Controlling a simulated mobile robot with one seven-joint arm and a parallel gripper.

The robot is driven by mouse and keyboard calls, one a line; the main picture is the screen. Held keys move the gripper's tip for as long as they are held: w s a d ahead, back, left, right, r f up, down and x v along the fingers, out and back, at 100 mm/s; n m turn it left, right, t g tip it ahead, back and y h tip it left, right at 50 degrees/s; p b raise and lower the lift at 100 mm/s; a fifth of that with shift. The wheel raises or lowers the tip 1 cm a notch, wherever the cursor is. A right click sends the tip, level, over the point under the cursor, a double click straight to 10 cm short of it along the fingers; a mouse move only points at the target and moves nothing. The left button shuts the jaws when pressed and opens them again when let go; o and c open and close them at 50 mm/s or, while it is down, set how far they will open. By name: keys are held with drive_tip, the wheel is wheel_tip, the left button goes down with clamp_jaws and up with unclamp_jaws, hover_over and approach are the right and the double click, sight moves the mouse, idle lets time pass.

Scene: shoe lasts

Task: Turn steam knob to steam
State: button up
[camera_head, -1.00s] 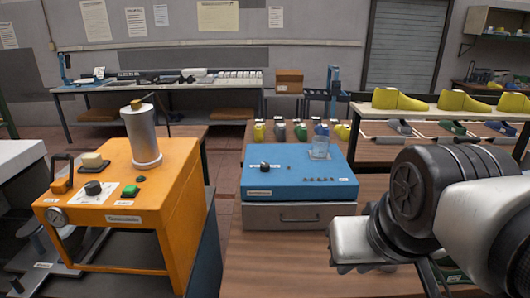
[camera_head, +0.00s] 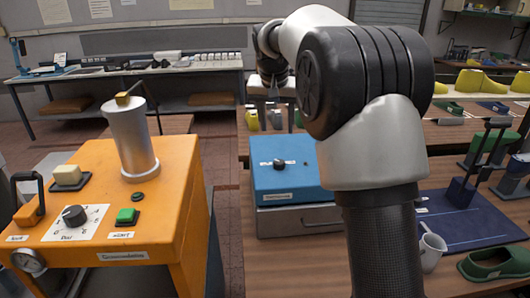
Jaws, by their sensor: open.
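The blue box (camera_head: 285,182) stands on a grey drawer unit right of centre. The orange machine (camera_head: 177,205) at left has a larger black knob (camera_head: 74,215) on a white dial plate with marks. I cannot tell from the labels which knob is the steam knob. My gripper (camera_head: 268,98) is small and partly hidden behind my arm. It is open and empty, raised above and beyond the blue box. My arm hides the box's right part.
The orange machine carries a tall metal cylinder (camera_head: 130,140), a green button (camera_head: 127,216) and a black-handled lever (camera_head: 28,195). Floor shows between the machine and the blue box.

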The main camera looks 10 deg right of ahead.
sight(279, 162)
drive_tip(key=x, duration=1.7)
drive_tip(key=shift+w+f, duration=0.25)
drive_tip(key=shift+w, duration=0.05)
drive_tip(key=c, duration=1)
